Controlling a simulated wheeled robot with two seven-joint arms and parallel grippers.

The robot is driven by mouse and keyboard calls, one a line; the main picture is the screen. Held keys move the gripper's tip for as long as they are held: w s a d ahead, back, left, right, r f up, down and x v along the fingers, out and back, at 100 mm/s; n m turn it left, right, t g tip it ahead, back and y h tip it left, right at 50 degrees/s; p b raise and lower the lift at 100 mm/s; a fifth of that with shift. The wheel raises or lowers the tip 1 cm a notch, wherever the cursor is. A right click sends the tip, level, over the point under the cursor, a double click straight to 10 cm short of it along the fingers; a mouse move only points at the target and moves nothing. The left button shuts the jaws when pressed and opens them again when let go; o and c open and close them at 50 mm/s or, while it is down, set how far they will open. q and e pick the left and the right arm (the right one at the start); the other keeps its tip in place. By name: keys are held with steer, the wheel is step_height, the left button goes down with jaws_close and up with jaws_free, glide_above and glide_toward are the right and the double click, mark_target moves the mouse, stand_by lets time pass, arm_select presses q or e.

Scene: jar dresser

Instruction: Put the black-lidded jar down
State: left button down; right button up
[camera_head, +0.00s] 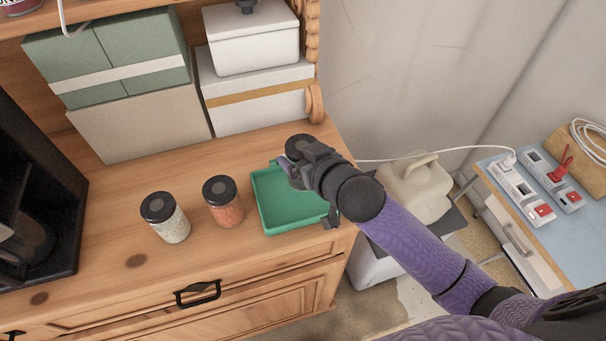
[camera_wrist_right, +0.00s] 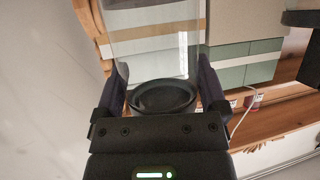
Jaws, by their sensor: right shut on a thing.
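My right gripper (camera_head: 306,172) is shut on a black-lidded jar at the back part of the green tray (camera_head: 264,213). In the head view only the jar's round black lid (camera_head: 299,145) shows clearly; the gripper hides most of the body. In the right wrist view the jar's clear glass body (camera_wrist_right: 155,42) and dark lid (camera_wrist_right: 163,97) sit between the two fingers (camera_wrist_right: 162,88). I cannot tell whether the jar's base touches the tray. My left gripper is not in view.
Two other black-lidded jars, one with pale contents (camera_head: 171,226) and one with orange contents (camera_head: 226,212), stand left of the tray on the wooden dresser top (camera_head: 110,240). Boxes (camera_head: 140,121) stand behind. A black appliance (camera_head: 40,190) is at the left.

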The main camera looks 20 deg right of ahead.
step_height(320, 180, down, 5)
steer(key=shift+r+b, duration=0.15)
steer(key=shift+b, duration=0.3)
steer(key=o, duration=1.3)
steer(key=shift+o, duration=0.2)
steer(key=shift+s+r, duration=0.15)
steer(key=shift+s, duration=0.05)
steer(key=p+v, duration=0.1)
steer(key=v, duration=1)
steer(key=shift+s+d, duration=0.15)
steer(key=shift+s, duration=0.1)
